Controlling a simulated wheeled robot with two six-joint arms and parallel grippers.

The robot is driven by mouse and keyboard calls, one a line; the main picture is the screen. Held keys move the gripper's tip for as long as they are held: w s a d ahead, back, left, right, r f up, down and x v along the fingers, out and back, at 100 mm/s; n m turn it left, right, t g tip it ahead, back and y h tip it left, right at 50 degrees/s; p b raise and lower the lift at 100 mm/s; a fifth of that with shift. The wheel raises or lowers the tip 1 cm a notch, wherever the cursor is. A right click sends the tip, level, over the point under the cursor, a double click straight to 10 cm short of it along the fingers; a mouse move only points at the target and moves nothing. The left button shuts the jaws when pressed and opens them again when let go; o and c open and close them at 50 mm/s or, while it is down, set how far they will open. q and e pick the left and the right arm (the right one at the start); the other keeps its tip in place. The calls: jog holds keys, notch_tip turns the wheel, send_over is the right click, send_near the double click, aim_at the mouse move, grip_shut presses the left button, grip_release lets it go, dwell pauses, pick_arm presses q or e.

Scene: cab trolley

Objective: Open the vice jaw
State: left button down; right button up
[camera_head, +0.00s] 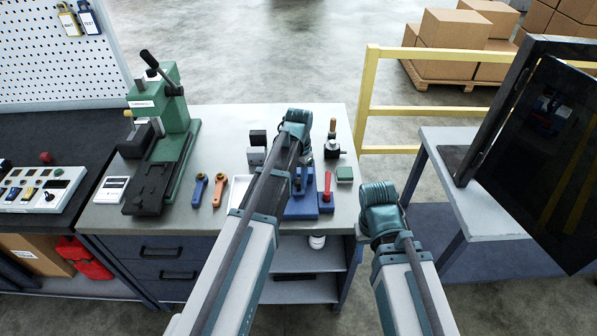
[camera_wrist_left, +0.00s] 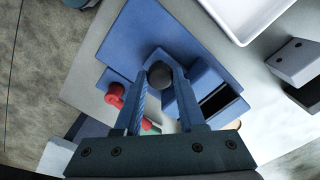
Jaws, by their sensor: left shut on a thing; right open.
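The blue vice (camera_head: 301,208) stands near the front right of the grey bench, partly hidden behind my left arm. In the left wrist view its blue body (camera_wrist_left: 190,60) has a dark slot (camera_wrist_left: 219,101) on the right. My left gripper (camera_head: 298,184) reaches down to the vice. In the left wrist view the fingers of my left gripper (camera_wrist_left: 162,85) are closed around a round dark knob (camera_wrist_left: 161,73) at the vice. My right arm ends in a teal part (camera_head: 380,200) right of the bench; its fingers are hard to make out.
A red-handled clamp (camera_head: 327,189) stands close beside the vice. A white tray (camera_head: 238,189), two wrenches and a green press (camera_head: 172,125) are to the left. Small blocks stand behind. A dark panel (camera_head: 545,150) and yellow rail (camera_head: 367,100) are at the right.

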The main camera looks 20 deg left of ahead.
pick_arm(q)
jog(key=s, duration=0.2)
jog(key=s+d, duration=0.1)
jog(key=s, duration=0.3)
jog(key=shift+d, duration=0.35)
jog(key=shift+w, duration=0.2)
jog(key=c, duration=0.5)
grip_release()
jog(key=shift+r, duration=0.1)
notch_tip(320, 180, up, 14)
jog(key=p, duration=1.3)
jog(key=shift+f+p, duration=0.2)
jog(key=shift+p, duration=0.2)
